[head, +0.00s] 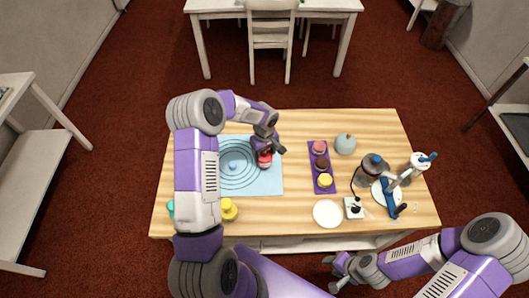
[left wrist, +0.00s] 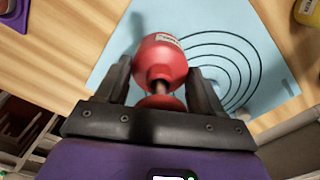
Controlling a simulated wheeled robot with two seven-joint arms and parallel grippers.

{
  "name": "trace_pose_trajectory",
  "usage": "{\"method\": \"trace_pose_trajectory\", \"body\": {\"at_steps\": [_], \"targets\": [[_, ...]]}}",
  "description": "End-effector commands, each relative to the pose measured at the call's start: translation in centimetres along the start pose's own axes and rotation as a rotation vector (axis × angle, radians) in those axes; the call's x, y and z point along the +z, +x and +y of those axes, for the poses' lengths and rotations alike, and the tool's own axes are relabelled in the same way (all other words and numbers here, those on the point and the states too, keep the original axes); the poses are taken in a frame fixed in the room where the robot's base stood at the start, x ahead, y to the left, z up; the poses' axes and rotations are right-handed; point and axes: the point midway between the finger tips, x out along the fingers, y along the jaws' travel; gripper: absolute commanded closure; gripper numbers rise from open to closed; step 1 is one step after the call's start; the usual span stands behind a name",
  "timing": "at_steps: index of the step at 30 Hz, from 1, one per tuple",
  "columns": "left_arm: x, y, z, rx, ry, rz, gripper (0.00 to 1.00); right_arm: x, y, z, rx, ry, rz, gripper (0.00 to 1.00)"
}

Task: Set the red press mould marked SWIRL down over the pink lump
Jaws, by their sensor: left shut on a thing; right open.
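The red press mould (head: 264,161) is in my left gripper (head: 266,150), above or on the right part of the blue mat (head: 270,186). In the left wrist view the red mould (left wrist: 160,62) sits between both fingers, gripped at its narrow stem; its white label is too small to read. The round pink thing (head: 319,147) at the far end of the purple tray (head: 314,187) may be the pink lump. No pink lump shows on the mat, though my arm and gripper hide part of it. My right gripper (head: 338,273) is open and empty, off the table's front edge.
A small blue lump (head: 233,167) sits on the mat's rings. Brown (head: 321,162) and yellow (head: 325,181) rounds share the tray. A yellow mould (head: 228,210) stands in front of the mat. A white plate (head: 327,213) and blue-handled device (head: 388,190) are right.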

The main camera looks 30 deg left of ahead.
Motion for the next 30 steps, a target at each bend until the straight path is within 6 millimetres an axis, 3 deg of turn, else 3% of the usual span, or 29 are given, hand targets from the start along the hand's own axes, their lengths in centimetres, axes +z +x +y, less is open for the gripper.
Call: {"method": "trace_pose_trajectory", "body": {"at_steps": [30], "targets": [[0.0,2.4,0.0,0.000,0.001,0.001,0.69,-0.1,2.1,0.8,0.000,0.000,0.000,0.57]]}}
